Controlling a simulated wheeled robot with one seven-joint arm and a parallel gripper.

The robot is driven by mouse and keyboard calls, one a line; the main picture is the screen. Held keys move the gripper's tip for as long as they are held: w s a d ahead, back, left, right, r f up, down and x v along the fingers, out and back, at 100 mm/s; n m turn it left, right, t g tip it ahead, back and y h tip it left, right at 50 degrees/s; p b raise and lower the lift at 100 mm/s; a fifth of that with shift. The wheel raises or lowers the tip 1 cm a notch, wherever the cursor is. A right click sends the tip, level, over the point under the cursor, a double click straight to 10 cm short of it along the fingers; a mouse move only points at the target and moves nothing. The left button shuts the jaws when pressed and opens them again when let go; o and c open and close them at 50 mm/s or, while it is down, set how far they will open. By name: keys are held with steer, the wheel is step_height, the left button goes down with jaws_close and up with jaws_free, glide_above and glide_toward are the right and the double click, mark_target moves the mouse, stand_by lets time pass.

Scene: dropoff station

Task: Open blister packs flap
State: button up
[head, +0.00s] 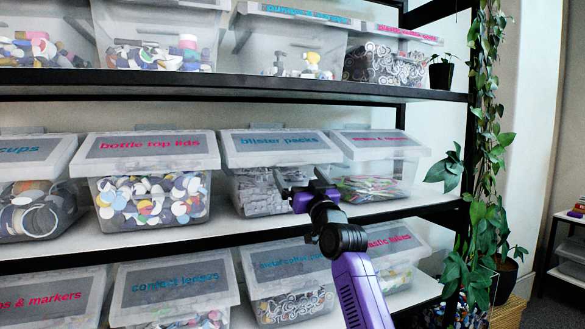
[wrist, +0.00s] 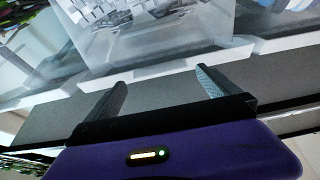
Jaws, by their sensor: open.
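The blister packs bin (head: 244,193) is a clear box on the middle shelf, filled with silvery packs. Its flap (head: 282,148) is a grey panel with blue lettering, and it lies closed on the slanted top. My gripper (head: 297,178) is in front of the bin's right part, below the flap, and covers some of the front wall. In the wrist view my gripper (wrist: 160,85) is open and empty, its two fingers spread toward a clear bin (wrist: 150,40) with pale contents. I cannot tell whether the fingertips touch it.
The bottle top lids bin (head: 150,195) stands to the left and another lidded bin (head: 374,180) stands close on the right. The upper shelf (head: 240,87) runs above. A trailing plant (head: 480,180) hangs at the right end. More bins (head: 175,290) fill the shelf below.

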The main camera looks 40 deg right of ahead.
steer(key=shift+p+x, duration=0.3)
steer(key=shift+x, duration=1.75)
steer(key=c, duration=1.8)
step_height(320, 180, up, 9)
steer(key=s+p, duration=0.2)
steer(key=p, duration=0.1)
steer(key=shift+s+a, duration=0.25)
steer(key=shift+a, duration=0.05)
step_height(320, 180, up, 6)
steer(key=shift+w+r+p, duration=0.1)
steer(key=shift+w+p, duration=0.1)
steer(key=shift+p, duration=0.7)
steer(key=shift+w+d+r+p, duration=0.1)
steer(key=shift+w+r+p, duration=0.1)
steer(key=shift+r, duration=0.3)
steer(key=shift+w+r+p, duration=0.1)
steer(key=shift+r+p, duration=0.05)
steer(key=shift+r, duration=0.35)
